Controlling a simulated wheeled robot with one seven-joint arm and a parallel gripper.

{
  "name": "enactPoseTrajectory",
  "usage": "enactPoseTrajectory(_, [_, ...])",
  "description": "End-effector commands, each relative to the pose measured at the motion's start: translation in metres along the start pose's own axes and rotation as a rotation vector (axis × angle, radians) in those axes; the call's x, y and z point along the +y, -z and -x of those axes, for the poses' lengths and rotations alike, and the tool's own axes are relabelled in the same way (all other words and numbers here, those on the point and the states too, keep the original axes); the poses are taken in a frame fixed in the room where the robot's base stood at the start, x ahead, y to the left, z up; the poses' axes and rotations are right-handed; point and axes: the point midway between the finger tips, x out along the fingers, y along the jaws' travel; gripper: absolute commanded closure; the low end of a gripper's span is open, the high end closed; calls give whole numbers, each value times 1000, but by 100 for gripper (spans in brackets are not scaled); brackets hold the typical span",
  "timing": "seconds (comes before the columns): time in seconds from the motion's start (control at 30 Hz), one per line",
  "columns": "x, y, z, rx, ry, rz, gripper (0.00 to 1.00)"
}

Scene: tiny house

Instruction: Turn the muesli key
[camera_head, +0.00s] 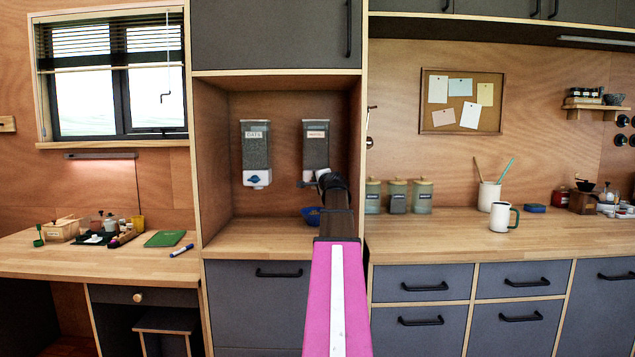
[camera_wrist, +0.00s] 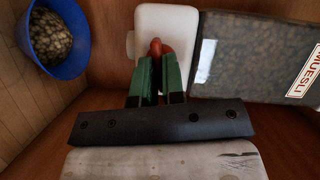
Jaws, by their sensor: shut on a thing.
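The muesli dispenser (camera_head: 316,145) hangs on the niche's back wall, at the right. In the wrist view its dark, filled container (camera_wrist: 250,55) carries the label MUESLI, with its white base (camera_wrist: 165,18) beside it. The red key (camera_wrist: 158,46) stands out from that base. My gripper (camera_wrist: 158,72) has its two green fingers shut on the key, one on each side. In the head view my gripper (camera_head: 312,182) is at the dispenser's bottom, and my arm hides the key there.
A blue bowl (camera_wrist: 82,62) holding brown pieces stands below the dispenser; it also shows in the head view (camera_head: 311,215), partly hidden by my arm. The oats dispenser (camera_head: 256,150) hangs to the left. Jars (camera_head: 397,196) stand on the right counter.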

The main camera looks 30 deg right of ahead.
Motion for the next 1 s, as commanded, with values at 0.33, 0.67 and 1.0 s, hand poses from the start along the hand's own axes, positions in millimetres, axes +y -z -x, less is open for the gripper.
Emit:
enactPoseTrajectory(0.33, [1,0,-2,0,69,-166,100])
enactPoseTrajectory(0.67, [1,0,-2,-1,88,-212,100])
enactPoseTrajectory(1.0, [0,0,-3,-1,88,-212,84])
